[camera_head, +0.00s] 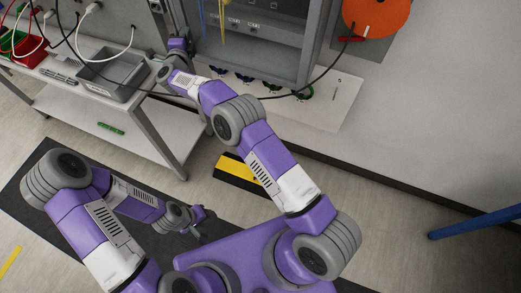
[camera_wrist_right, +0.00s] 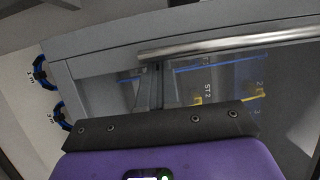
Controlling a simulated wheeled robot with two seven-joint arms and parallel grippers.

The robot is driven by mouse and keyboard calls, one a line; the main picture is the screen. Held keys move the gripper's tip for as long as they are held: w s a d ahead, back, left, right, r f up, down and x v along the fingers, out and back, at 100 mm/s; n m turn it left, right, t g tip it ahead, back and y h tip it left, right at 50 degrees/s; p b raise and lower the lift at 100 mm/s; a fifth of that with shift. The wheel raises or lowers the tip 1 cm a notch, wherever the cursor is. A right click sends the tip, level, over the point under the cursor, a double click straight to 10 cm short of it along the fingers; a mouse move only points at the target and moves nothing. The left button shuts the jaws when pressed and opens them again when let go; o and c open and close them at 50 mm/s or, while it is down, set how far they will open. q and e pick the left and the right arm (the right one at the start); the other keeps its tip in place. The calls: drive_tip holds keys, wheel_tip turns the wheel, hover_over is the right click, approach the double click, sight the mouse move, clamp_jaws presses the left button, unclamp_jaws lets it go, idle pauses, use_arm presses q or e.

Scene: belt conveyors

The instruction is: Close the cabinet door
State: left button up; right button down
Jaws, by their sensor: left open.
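The grey cabinet (camera_head: 311,45) stands at the top centre in the head view, its inside showing labelled parts and hanging yellow and blue leads. In the right wrist view the grey-framed door (camera_wrist_right: 95,54) has a clear pane and a long metal handle (camera_wrist_right: 225,42). My right gripper (camera_head: 178,45) is by the cabinet's left side, partly hidden by its own wrist. In the wrist view its fingers (camera_wrist_right: 152,85) reach close to the handle; contact and jaw opening cannot be told. My left gripper (camera_head: 202,232) is open and empty, low over the floor.
A workbench (camera_head: 155,92) with a grey bin (camera_head: 118,78), a red bin (camera_head: 30,45) and cables stands at the left. An orange reel (camera_head: 376,14) hangs at the upper right. A blue bar (camera_head: 475,222) lies at the right. A black-yellow marked block (camera_head: 240,172) is on the floor.

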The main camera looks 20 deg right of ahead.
drive_tip(key=shift+w+d+r, duration=0.2)
drive_tip(key=shift+d+r, duration=0.35)
drive_tip(key=shift+r, duration=0.05)
drive_tip(key=s+a+f+b, duration=0.1)
drive_tip(key=s+a+b, duration=0.1)
drive_tip(key=s+a, duration=0.9)
drive_tip(key=d+f+n+g+y, duration=0.2)
drive_tip(key=d+f+n+y, duration=0.35)
drive_tip(key=f, duration=0.85)
drive_tip(key=s+d+f+n+g+y, duration=0.1)
drive_tip(key=s+d+f+n+g, duration=0.15)
drive_tip(key=s+f+n, duration=0.4)
drive_tip(key=s+d+f+n+g+y, duration=0.15)
drive_tip(key=s+d+f, duration=0.25)
drive_tip(key=f, duration=0.5)
drive_tip(key=s+d+f+n+g+y, duration=0.1)
drive_tip(key=s+f+n+g, duration=0.1)
drive_tip(key=s, duration=0.8)
drive_tip(key=s+d+f+n+g+y, duration=0.1)
drive_tip(key=s+f+n+g, duration=0.1)
drive_tip(key=s, duration=0.8)
drive_tip(key=s+d+f+n+g+y, duration=0.1)
drive_tip(key=s+f+n+g, duration=0.1)
drive_tip(key=s+g, duration=0.4)
drive_tip(key=s+f, duration=0.1)
drive_tip(key=s, duration=0.4)
drive_tip(key=shift+d+f, duration=0.3)
drive_tip(key=shift+f, duration=0.05)
